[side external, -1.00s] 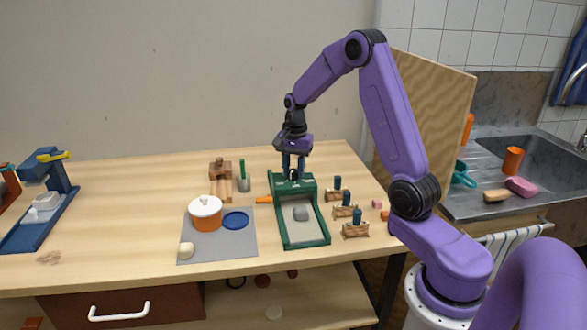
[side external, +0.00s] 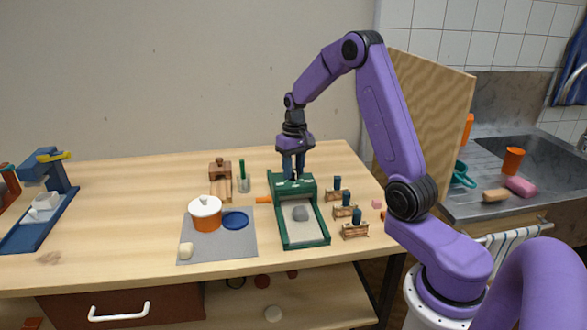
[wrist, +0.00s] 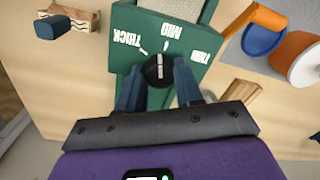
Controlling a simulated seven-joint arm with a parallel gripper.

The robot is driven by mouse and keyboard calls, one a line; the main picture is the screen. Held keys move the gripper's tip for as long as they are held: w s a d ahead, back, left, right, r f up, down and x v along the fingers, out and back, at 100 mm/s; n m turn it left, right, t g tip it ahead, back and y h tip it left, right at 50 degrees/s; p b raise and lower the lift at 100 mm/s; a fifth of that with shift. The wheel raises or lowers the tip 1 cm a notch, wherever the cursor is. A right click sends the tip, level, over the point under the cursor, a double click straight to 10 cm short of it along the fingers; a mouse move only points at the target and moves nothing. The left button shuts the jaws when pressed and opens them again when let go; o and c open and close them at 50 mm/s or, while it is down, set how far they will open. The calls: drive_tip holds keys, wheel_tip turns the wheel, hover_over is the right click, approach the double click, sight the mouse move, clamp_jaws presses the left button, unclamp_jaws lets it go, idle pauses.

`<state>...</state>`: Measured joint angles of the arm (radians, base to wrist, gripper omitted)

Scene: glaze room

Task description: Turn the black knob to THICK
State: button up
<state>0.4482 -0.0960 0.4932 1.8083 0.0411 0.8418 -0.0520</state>
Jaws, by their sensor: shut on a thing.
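The black knob (wrist: 159,72) sits on the green panel (wrist: 125,60) of the slab machine, which also shows in the side view (side external: 278,215). My gripper (wrist: 158,88) is over the panel, its blue fingers shut on the knob from both sides. It points straight down in the side view (side external: 294,178), where the fingers mostly hide the knob. In the wrist view the white labels read upside down: THICK (wrist: 127,38), MID (wrist: 171,29) and a partly unclear one, likely THIN (wrist: 200,57). The knob's white line points between the MID and THICK marks, seemingly nearer MID.

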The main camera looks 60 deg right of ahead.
sight(294, 170)
drive_tip(key=n, duration=0.4)
drive_tip(key=shift+n, duration=2.2)
drive_tip(key=shift+r, duration=0.1)
drive_tip(key=o, duration=1)
drive_tip(key=shift+o, duration=0.2)
wheel_tip(294, 170, up, 17)
drive_tip(key=shift+d+r, duration=0.2)
drive_tip(key=shift+d, duration=0.05)
drive_tip(key=shift+w, duration=0.1)
